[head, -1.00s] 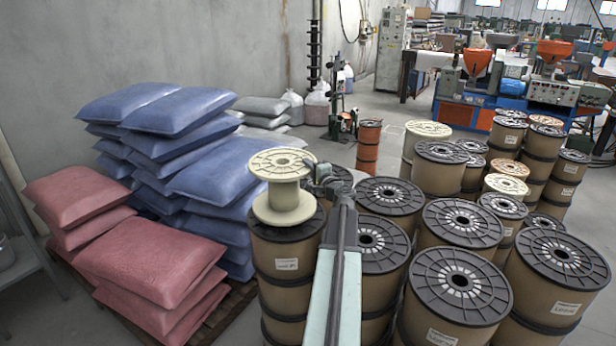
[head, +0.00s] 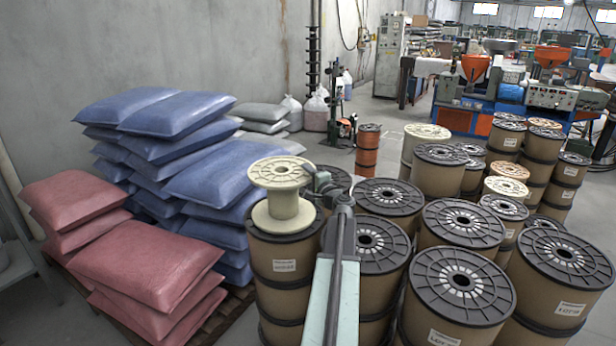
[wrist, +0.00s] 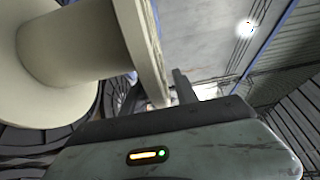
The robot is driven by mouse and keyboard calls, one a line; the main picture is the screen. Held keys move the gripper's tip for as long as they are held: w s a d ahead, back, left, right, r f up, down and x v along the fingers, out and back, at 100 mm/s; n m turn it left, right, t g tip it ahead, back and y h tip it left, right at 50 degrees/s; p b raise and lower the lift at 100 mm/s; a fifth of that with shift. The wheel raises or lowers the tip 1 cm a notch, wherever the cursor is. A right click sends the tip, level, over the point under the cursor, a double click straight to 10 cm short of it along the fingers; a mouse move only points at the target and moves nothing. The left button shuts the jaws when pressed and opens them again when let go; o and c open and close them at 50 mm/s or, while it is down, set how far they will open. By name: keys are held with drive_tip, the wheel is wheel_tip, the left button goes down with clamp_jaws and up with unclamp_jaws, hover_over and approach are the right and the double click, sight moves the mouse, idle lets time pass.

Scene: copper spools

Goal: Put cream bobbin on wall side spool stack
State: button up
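The cream bobbin (head: 283,201) is upright over the wall side spool stack (head: 284,270), the left front stack beside the blue sacks. Its lower flange covers much of the black top; I cannot tell whether it touches or hovers just above. My gripper (head: 318,184) is at the right side of the bobbin, by its upper flange, and appears shut on it. In the wrist view the bobbin (wrist: 70,50) fills the upper left, and one dark finger (wrist: 184,88) stands close beside the flange.
Several tan spools with black tops (head: 461,285) stand close together right of my arm. Blue sacks (head: 215,185) and red sacks (head: 150,262) are piled on the left, near the grey wall (head: 150,45).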

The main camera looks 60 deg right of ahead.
drive_tip(key=shift+s+a+r, duration=0.1)
drive_tip(key=shift+s+r, duration=0.05)
drive_tip(key=v, duration=1.1)
drive_tip(key=shift+s+a, duration=0.15)
drive_tip(key=shift+s, duration=0.15)
